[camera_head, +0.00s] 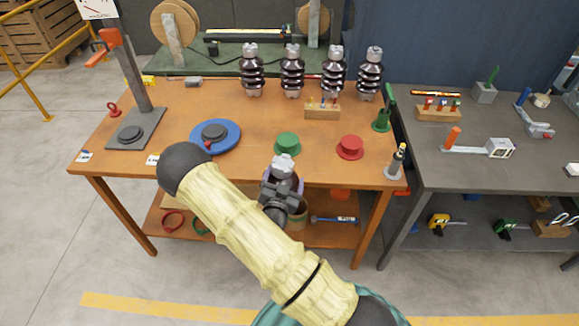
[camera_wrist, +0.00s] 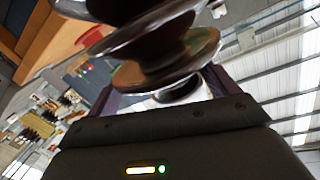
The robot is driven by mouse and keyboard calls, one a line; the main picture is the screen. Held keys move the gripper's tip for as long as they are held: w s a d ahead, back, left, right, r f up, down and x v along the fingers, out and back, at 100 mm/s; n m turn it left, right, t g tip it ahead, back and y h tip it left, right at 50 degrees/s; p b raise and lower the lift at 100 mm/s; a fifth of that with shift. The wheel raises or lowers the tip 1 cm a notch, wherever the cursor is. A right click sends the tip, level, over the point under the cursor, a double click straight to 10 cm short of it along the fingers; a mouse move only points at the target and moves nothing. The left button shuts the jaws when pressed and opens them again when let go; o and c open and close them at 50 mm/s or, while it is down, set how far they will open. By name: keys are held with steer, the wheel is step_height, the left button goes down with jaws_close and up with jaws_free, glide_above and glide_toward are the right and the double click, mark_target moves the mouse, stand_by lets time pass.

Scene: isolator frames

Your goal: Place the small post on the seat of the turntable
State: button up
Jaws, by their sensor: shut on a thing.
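My gripper (camera_head: 282,187) is shut on the small post (camera_wrist: 165,68), a dark brown ribbed insulator with metal ends. In the wrist view the fingers close around its pale metal end, and its ribbed body extends past the top edge of the picture. In the head view the post's grey metal end (camera_head: 283,163) shows above my gripper, over the table's front edge; most of its body is hidden. The turntable (camera_head: 231,138) is a blue disc on the table, left of my gripper and apart from it. Its dark grey round seat (camera_head: 213,131) is bare.
Several similar insulators (camera_head: 292,72) stand along the back of the table. A green flanged cap (camera_head: 287,143) and a red one (camera_head: 350,147) sit near my gripper. A grey upright stand (camera_head: 136,130) is at left. A wooden tool block (camera_head: 322,112) is behind. Orange tabletop around the turntable is clear.

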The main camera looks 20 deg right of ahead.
steer(key=s+a+f+n+t+y, duration=0.2)
steer(key=s+a+f+n+y, duration=0.2)
steer(key=f+y, duration=0.4)
step_height(320, 180, down, 2)
steer(key=shift+s+f+n+t+y, duration=0.25)
steer(key=shift+s+n, duration=0.2)
steer(key=shift+n, duration=0.55)
steer(key=shift+a+y, duration=0.25)
